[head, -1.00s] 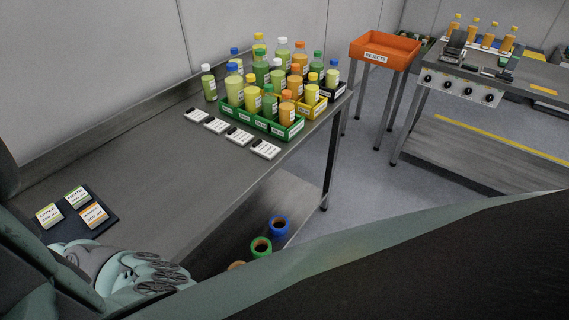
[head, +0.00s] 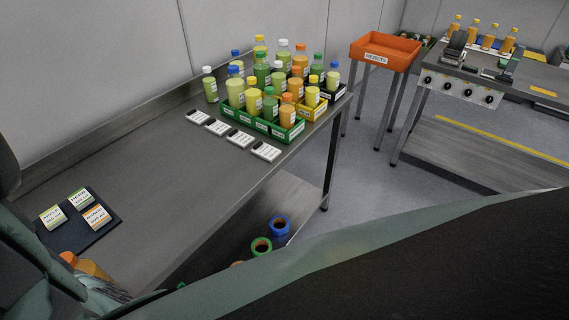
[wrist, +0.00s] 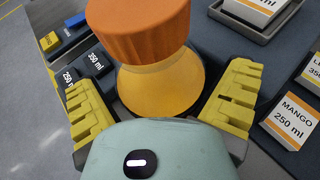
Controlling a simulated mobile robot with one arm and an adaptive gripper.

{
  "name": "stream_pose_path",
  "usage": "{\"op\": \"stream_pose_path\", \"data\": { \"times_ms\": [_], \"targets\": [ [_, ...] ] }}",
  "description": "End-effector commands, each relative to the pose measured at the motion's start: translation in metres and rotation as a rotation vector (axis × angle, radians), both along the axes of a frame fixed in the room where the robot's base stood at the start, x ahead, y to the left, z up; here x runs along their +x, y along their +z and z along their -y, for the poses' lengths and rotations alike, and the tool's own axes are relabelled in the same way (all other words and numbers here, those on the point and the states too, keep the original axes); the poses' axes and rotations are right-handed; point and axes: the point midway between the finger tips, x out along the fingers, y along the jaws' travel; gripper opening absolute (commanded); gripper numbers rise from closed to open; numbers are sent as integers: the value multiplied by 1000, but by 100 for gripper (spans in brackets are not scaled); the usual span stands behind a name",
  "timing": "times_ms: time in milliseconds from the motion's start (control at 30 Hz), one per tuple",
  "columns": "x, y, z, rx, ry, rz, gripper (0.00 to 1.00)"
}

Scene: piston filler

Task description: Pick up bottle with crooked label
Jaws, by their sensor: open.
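A bottle with an orange cap (wrist: 140,30) and yellow-orange contents stands between the fingers of my gripper (wrist: 160,100) in the wrist view. The fingers are open, one on each side, with a gap beside the bottle. Its label is hidden. In the head view an orange-capped bottle (head: 92,269) shows at the lower left, partly covered by my arm. More bottles with green, yellow and orange contents stand in and around a green crate (head: 262,129) and a yellow crate (head: 318,110); their labels are too small to judge for tilt.
A dark mat (head: 105,228) with small label cards (head: 80,197) lies beside the near bottle. Several white cards (head: 240,138) lie before the crates. An orange rejects tray (head: 385,50) stands beyond the table. The middle of the table (head: 160,165) is clear.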

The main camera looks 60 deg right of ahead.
Motion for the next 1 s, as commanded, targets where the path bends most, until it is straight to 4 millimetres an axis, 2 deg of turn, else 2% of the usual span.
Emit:
{"op": "stream_pose_path", "data": {
  "times_ms": [200, 867, 1000],
  "targets": [
    [1, 0, 2, -1, -5, 0, 99],
    [1, 0, 2, 0, -5, 0, 31],
    [1, 1, 2, 2, -4, 1, 30]
  ]
}}
